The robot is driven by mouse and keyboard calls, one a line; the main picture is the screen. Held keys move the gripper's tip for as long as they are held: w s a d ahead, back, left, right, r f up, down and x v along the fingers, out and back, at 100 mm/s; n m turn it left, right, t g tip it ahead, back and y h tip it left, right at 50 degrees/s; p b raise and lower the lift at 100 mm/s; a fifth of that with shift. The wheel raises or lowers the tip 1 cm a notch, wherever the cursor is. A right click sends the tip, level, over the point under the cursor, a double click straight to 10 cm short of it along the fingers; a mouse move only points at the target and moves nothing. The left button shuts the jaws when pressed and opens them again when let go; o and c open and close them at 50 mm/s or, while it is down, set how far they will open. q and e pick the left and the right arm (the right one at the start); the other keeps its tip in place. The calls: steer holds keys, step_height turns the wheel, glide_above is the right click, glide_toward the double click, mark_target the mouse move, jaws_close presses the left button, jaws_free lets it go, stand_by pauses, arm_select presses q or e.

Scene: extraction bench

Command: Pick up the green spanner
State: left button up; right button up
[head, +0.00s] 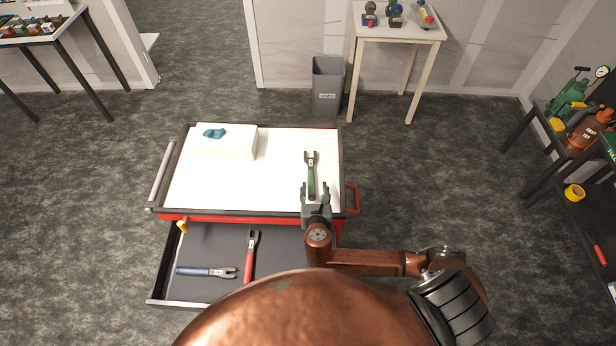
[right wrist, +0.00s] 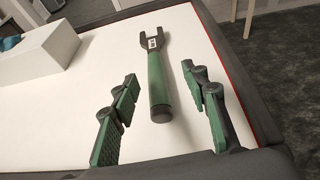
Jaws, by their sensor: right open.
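The green spanner (head: 311,176) lies on the white top of the red tool cart (head: 250,219), near its right side, with its forked end pointing away from me. In the right wrist view the spanner (right wrist: 158,80) shows its dark forked head, a small white label and a green handle. My right gripper (head: 315,190) is open at the near end of the handle. In the right wrist view its green-padded fingers (right wrist: 165,117) stand on either side of the handle's end, apart from it. My left gripper is not in view.
A white box (head: 226,145) with a teal item (head: 213,133) on it stands at the cart's back left. The open drawer (head: 200,245) below holds a blue spanner (head: 206,272) and a red spanner (head: 250,257). A grey bin (head: 327,86) stands behind the cart.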

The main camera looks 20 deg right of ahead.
mark_target(311, 178)
steer(key=shift+w+f, duration=0.2)
steer(key=shift+f, duration=0.3)
steer(key=x, duration=0.4)
steer(key=a+x, duration=0.1)
steer(key=x, duration=0.1)
steer(key=shift+w+d+r, duration=0.1)
steer(key=shift+w+d, duration=0.1)
steer(key=shift+w, duration=0.45)
steer(key=shift+w+d+f, duration=0.25)
steer(key=shift+w, duration=0.1)
steer(key=shift+c, duration=0.6)
jaws_close()
